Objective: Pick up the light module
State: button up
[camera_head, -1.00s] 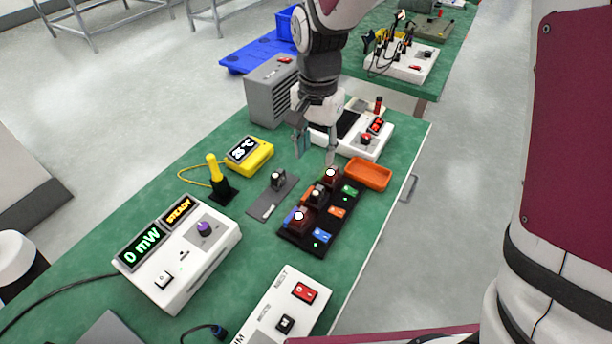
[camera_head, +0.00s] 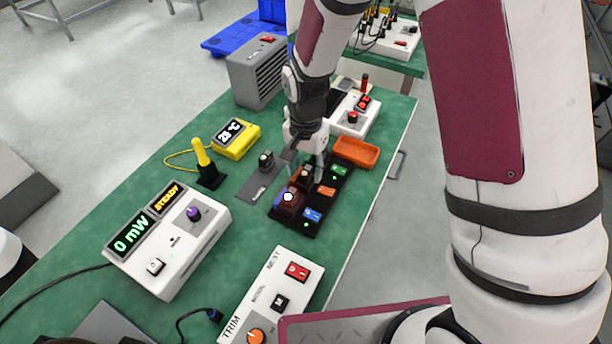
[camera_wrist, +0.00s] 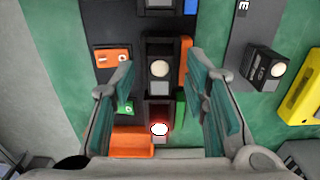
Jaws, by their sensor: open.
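A black rack (camera_head: 298,233) holds light modules in a row, with blue, orange and green tags beside them. The near module (camera_head: 288,197) has a bright dome and dark red body. The middle module (camera_head: 305,174) has a pale dome and also shows in the wrist view (camera_wrist: 159,70). The far module (camera_wrist: 158,129) glows red around its dome; my gripper hides it in the head view. My gripper (camera_head: 305,163) is open and low over the rack's far half. In the wrist view its fingers (camera_wrist: 160,75) appear either side of the row, with nothing gripped.
Another module (camera_head: 265,160) stands on a grey plate left of the rack. An orange tray (camera_head: 356,151) sits close on the right. A yellow temperature box (camera_head: 235,139), a white power meter (camera_head: 168,245) and a white trim box (camera_head: 272,295) surround the rack.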

jog(key=shift+f, duration=0.4)
jog(key=shift+c, duration=0.3)
grip_shut()
jog(key=shift+r, duration=0.1)
